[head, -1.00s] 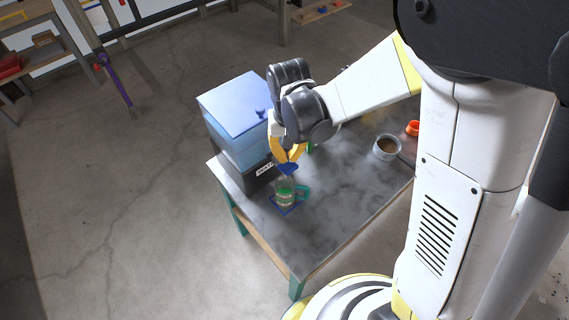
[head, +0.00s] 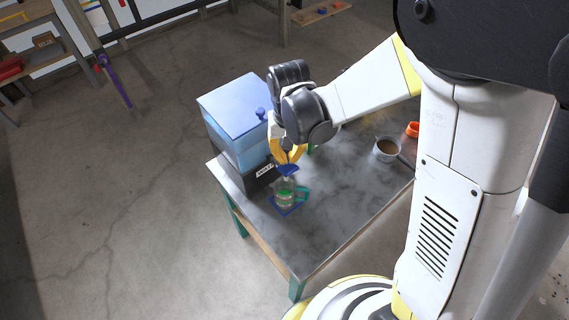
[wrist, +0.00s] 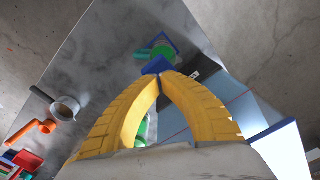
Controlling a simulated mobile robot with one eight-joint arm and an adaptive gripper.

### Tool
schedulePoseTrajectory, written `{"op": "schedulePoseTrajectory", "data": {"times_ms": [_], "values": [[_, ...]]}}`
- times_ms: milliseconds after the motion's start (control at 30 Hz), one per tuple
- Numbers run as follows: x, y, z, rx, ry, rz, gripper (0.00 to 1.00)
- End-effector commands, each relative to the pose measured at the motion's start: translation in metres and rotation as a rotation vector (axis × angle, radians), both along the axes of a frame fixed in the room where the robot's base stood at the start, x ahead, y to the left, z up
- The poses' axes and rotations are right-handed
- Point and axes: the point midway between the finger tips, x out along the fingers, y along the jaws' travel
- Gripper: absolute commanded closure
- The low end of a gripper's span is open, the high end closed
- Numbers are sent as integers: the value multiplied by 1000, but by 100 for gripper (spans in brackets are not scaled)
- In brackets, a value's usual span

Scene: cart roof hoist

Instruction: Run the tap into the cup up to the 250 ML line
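The cup (head: 285,191) is clear with green parts and a green handle on its right. It stands upright on a small blue mat (head: 281,210), below the tap of the blue water tank (head: 236,108). My gripper (head: 288,160) has its yellow fingers closed together at the tips, right at the blue tap lever (head: 289,170). In the wrist view the fingertips (wrist: 162,74) meet against the lever (wrist: 157,66), with the cup (wrist: 161,50) just beyond. The cup's 250 ML line and water level are too small to read.
A pot with brown contents (head: 387,148) and an orange item (head: 413,129) stand on the table's right side. The grey tabletop (head: 330,200) in front of the cup is clear. A red bin (wrist: 27,160) shows at lower left in the wrist view.

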Motion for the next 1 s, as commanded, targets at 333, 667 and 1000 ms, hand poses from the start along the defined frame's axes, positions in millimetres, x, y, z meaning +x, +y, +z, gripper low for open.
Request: {"op": "schedulePoseTrajectory", "data": {"times_ms": [333,667,1000], "values": [[0,0,-9,0,0,0,100],[0,0,-26,0,0,0,100],[0,0,-43,0,0,0,100]]}}
